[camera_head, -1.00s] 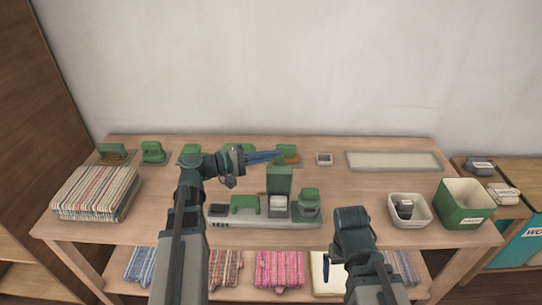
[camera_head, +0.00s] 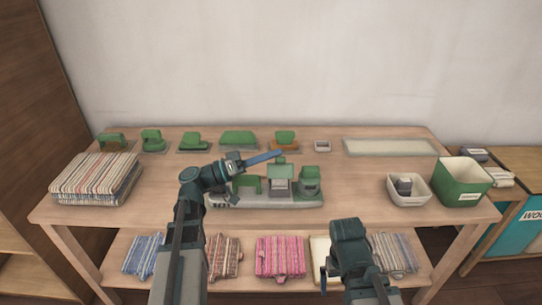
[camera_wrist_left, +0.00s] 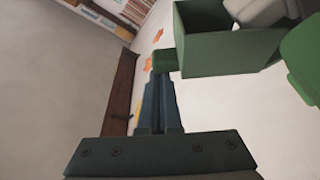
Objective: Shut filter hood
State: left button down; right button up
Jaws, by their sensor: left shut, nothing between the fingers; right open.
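The grey-based machine (camera_head: 265,201) stands mid-table, with green parts along it. Its filter hood (camera_head: 280,171) is in the middle, above a pale filter block; a small green tab sticks up at its top. In the left wrist view the green hood (camera_wrist_left: 225,55) shows its hollow side, with a pale block above. My left gripper (camera_head: 280,154) is shut and empty, its tips at the hood's tab. The tips (camera_wrist_left: 162,80) appear at or just below the tab in the wrist view; contact is unclear. My right gripper (camera_head: 325,278) is open, low at the table's front.
Several green-handled tools (camera_head: 195,142) line the back. Striped rugs (camera_head: 95,178) are stacked left. A white bin (camera_head: 409,190) and green bin (camera_head: 463,182) stand right, with a pale tray (camera_head: 390,147) behind. The table's right-middle is clear.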

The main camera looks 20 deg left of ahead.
pick_arm(q)
jog(key=m, duration=0.1)
jog(key=s+f+m+b, duration=0.1)
jog(key=f+m+g+h+b, duration=0.1)
jog(key=shift+s+d+m, duration=0.25)
jog(key=shift+s+m, duration=0.15)
jog(key=s+f+b, duration=0.1)
jog(key=f+b, duration=0.1)
jog(key=shift+s+d+f+b, duration=0.2)
jog(key=shift+s+d+b, duration=0.1)
jog(key=shift+s, duration=0.1)
